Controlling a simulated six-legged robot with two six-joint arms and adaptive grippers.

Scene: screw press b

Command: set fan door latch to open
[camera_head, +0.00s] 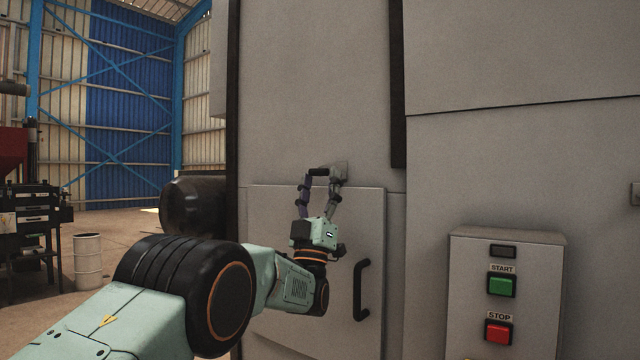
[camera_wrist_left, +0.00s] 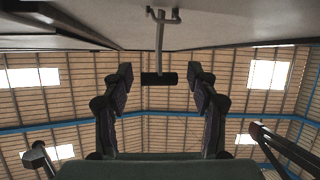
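The fan door (camera_head: 350,215) is a grey panel with a black pull handle (camera_head: 361,290). The latch (camera_head: 318,172), with a black grip on a metal stem, sits at its top edge. In the left wrist view the latch grip (camera_wrist_left: 159,79) lies crosswise between the fingertips, with a gap on each side. My left gripper (camera_head: 319,186) is open, its fingers pointing up around the grip. In the head view the fingers partly cover the latch, and contact with it cannot be told. My right gripper is not in view.
A control box with a green START button (camera_head: 501,285) and a red STOP button (camera_head: 498,332) stands right of the door. A black cylinder (camera_head: 193,207) is left of the cabinet. A pale barrel (camera_head: 88,262) and a red machine stand farther left on open floor.

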